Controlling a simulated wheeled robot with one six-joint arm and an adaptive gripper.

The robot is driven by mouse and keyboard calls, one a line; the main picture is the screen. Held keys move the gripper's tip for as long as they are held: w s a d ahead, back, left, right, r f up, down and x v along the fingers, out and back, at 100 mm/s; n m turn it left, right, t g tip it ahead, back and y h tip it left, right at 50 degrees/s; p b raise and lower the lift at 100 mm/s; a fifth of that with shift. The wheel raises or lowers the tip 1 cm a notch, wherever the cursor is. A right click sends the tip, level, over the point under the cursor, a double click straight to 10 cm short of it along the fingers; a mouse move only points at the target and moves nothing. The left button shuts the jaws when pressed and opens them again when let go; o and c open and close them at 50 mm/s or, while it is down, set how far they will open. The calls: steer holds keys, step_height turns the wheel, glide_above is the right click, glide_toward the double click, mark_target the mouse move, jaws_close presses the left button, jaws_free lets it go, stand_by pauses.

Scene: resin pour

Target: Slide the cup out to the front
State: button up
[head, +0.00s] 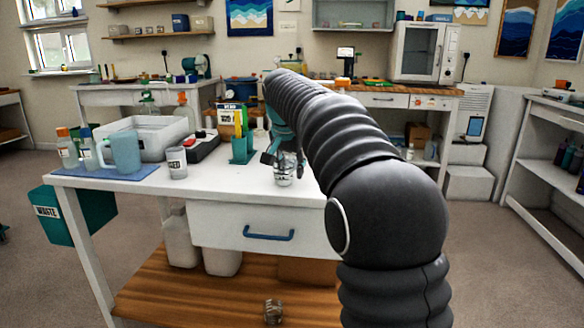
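A small clear or silvery cup (283,175) stands upright near the front edge of the white workbench (238,183), right of its middle. My gripper (284,160) comes down from above at this cup, its dark fingers at or just over the cup's upper part. The arm hides part of the gripper. I cannot tell whether the fingers touch the cup or close on it. A white cup with a dark label (177,164) stands apart, further left on the bench.
A blue pitcher (126,154) and bottles (67,148) stand on a blue mat at the bench's left. Behind are a white tub (152,140) and a teal holder (242,152). The front strip between the labelled cup and my gripper is clear. A teal waste bin (70,216) hangs left.

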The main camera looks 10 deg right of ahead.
steer(key=v, duration=1.2)
